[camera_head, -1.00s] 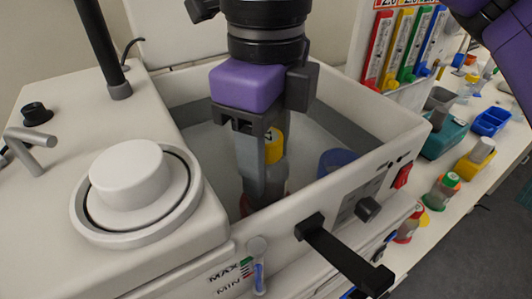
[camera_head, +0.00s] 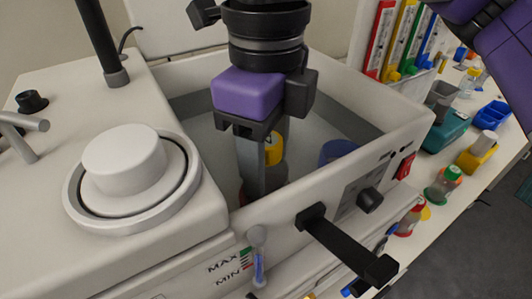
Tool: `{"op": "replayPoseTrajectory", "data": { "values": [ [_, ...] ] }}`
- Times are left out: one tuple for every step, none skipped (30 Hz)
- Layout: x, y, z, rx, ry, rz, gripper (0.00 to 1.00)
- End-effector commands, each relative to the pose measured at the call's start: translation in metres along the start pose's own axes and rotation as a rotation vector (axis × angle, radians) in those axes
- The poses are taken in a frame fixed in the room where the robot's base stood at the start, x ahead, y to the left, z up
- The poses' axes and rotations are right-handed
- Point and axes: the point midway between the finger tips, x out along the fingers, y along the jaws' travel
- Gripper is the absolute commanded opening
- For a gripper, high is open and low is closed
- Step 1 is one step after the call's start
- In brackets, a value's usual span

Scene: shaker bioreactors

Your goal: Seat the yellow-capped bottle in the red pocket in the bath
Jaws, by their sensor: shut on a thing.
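The yellow-capped bottle (camera_head: 274,150) is inside the bath (camera_head: 405,128), mostly hidden behind my gripper's finger. Its yellow cap and part of its clear body show. My gripper (camera_head: 262,190) points down into the bath and is shut on the bottle. A bit of red, likely the red pocket (camera_head: 242,196), shows low beside the finger, behind the bath's front wall. I cannot tell whether the bottle's base is in it. A blue pocket (camera_head: 338,151) stands to the right in the bath.
A black lever (camera_head: 345,250) sticks out from the bath's front. A round white knob (camera_head: 125,163) sits on the housing at left. Bottles with green (camera_head: 452,173) and other caps, a teal box (camera_head: 447,135) and a blue tray (camera_head: 492,115) stand on the bench at right.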

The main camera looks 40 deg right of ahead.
Motion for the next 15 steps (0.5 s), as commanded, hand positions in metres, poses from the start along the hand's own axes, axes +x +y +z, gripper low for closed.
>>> {"op": "replayPoseTrajectory", "data": {
  "values": [
    [0.002, 0.000, 0.000, 0.000, 0.000, 0.000, 0.00],
    [0.002, 0.000, 0.000, 0.000, 0.000, 0.000, 0.00],
    [0.003, 0.000, 0.000, 0.000, 0.000, 0.001, 0.00],
    [0.004, 0.000, 0.000, 0.000, 0.000, 0.001, 0.00],
    [0.005, 0.000, 0.000, 0.000, 0.000, 0.001, 0.00],
    [0.006, 0.000, 0.000, 0.000, 0.000, 0.001, 0.00],
    [0.006, 0.000, 0.000, 0.000, 0.001, 0.001, 0.00],
    [0.007, 0.000, 0.000, 0.000, 0.001, 0.001, 0.00],
    [0.008, 0.000, 0.000, 0.000, 0.001, 0.001, 0.00],
    [0.009, 0.000, 0.000, 0.000, 0.001, 0.001, 0.00],
    [0.009, 0.000, 0.000, 0.000, 0.001, 0.001, 0.00],
    [0.010, 0.000, 0.000, -0.001, 0.001, 0.001, 0.00],
    [0.011, 0.000, 0.000, -0.001, 0.001, 0.001, 0.00],
    [0.011, 0.000, 0.000, -0.001, 0.001, 0.001, 0.00],
    [0.012, 0.000, 0.000, -0.001, 0.001, 0.000, 0.00]
  ]
}}
